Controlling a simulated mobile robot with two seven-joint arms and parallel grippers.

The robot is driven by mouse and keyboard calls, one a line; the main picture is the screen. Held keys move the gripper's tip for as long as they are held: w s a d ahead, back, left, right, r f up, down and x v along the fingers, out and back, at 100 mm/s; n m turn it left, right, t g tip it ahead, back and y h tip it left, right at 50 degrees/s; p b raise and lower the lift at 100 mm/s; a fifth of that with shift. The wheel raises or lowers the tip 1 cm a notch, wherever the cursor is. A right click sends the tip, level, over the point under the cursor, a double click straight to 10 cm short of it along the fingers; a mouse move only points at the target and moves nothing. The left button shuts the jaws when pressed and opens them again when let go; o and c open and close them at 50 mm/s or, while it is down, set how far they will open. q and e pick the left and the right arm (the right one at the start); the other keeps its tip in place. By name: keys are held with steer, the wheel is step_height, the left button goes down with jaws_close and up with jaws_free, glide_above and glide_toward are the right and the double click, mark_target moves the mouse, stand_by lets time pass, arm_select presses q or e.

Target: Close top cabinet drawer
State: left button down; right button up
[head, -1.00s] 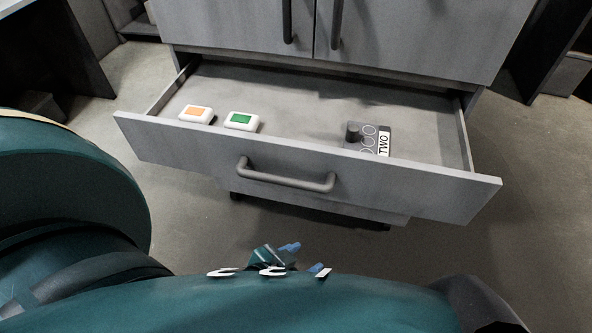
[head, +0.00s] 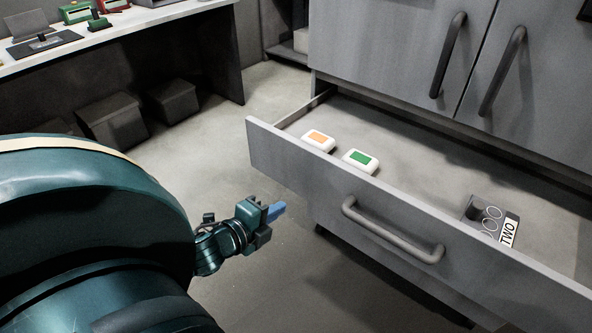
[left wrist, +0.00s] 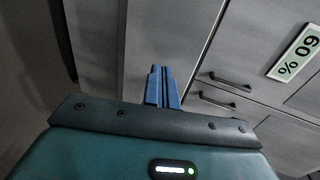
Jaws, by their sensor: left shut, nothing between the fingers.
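The grey cabinet drawer (head: 300,178) is pulled well out in the head view, below two cabinet doors. Its front carries a dark bar handle (head: 392,232). Inside lie a white block with an orange top (head: 318,140), a white block with a green top (head: 360,160) and a dark piece labelled TWO (head: 490,222). My left gripper (head: 279,209) is left of the handle, apart from the drawer front, shut and empty. Its blue fingers (left wrist: 161,86) are together in the left wrist view, with grey cabinet fronts beyond. My right gripper is not in view.
Two cabinet doors with dark handles (head: 447,55) stand above the drawer. A worktable (head: 130,30) with several small items is at the upper left, with dark boxes (head: 112,120) beneath. Open floor (head: 225,140) lies between table and cabinet.

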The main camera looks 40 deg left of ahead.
arm_select(q)
glide_toward(319, 182)
steer(key=x, duration=0.5)
steer(key=shift+f, duration=0.2)
steer(key=shift+w, duration=0.6)
steer(key=shift+w+d, duration=0.1)
steer(key=shift+w, duration=0.05)
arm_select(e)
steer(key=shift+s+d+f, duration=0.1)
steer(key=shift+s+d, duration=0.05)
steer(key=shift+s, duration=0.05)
